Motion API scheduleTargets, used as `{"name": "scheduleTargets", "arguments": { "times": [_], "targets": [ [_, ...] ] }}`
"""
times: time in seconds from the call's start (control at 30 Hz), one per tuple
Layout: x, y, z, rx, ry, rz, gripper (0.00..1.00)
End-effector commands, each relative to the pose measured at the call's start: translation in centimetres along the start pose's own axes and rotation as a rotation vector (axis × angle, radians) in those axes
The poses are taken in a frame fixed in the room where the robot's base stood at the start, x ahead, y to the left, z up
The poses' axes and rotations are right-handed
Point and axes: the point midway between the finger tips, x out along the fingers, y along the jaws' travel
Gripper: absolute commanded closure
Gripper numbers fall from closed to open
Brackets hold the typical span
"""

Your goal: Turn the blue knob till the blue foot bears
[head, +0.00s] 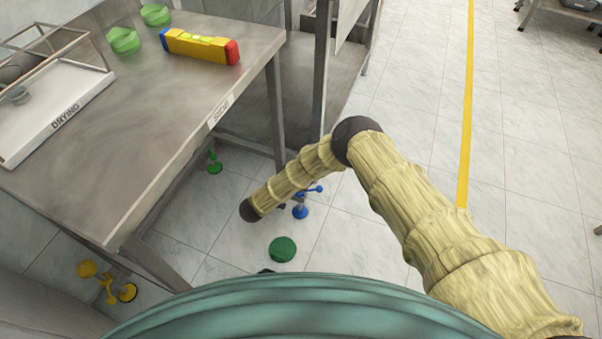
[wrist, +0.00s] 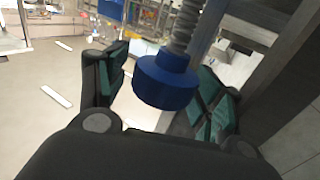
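In the head view, the blue knob (head: 316,189) sits low on a leg at the table's right side, partly behind my arm. The blue foot (head: 300,212) is below it, close to the floor; I cannot tell whether it touches. In the wrist view, a round blue collared part (wrist: 165,82), which looks like the foot, sits at the end of a grey threaded rod (wrist: 187,25). My gripper (wrist: 160,85) has its green-padded fingers apart on either side of this part, with no clear grip on it.
The steel table (head: 185,110) carries a yellow level (head: 200,46), green bowls (head: 123,39) and a drying tray (head: 55,105). A green disc (head: 282,249) lies on the floor. Green (head: 214,163) and yellow (head: 108,285) feet stand under the table.

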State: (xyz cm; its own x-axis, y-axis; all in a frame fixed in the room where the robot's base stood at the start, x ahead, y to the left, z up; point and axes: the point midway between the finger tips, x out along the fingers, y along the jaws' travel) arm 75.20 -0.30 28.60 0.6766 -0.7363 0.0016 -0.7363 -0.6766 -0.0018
Motion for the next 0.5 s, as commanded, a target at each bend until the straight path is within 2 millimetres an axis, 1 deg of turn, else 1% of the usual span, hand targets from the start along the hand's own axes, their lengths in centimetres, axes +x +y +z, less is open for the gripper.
{"name": "scheduleTargets", "arguments": {
  "times": [0.03, 0.5],
  "targets": [
    [-0.29, -0.2, 0.06, 0.001, -0.003, -0.004, 0.28],
    [-0.69, -0.35, 0.2, 0.0, -0.007, -0.01, 0.28]
  ]
}}
